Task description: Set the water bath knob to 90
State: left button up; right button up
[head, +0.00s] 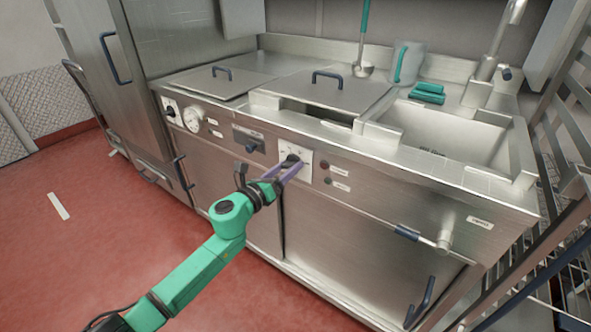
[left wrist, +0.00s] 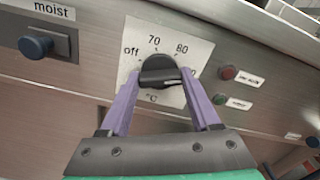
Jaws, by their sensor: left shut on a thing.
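The water bath knob (head: 291,158) is black and round, on a white dial plate (head: 305,155) on the steel front panel. In the left wrist view the knob (left wrist: 160,70) sits between the fingers, and the plate (left wrist: 185,37) reads "off", "70", "80" and "°C". No 90 mark can be read; my right-hand finger covers part of that side. A pale line on the knob points roughly right, but its exact setting is hard to tell. My left gripper (head: 290,167), with purple fingers, is shut on the knob; it also shows in the left wrist view (left wrist: 162,85). My right gripper is not in view.
A blue knob marked "moist" (left wrist: 36,46) is left of the dial. Red (left wrist: 228,73) and dark (left wrist: 219,99) buttons are close on its right. A round gauge (head: 193,119) is further left. A lever with a blue grip (head: 407,233) sticks out lower right.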

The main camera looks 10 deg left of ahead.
pick_arm(q)
jog(key=o, duration=1)
jog(key=shift+m, duration=0.5)
jog(key=o, duration=0.4)
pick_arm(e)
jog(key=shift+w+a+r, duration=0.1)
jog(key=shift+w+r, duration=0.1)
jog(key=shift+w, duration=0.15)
pick_arm(q)
jog(key=v, duration=0.7)
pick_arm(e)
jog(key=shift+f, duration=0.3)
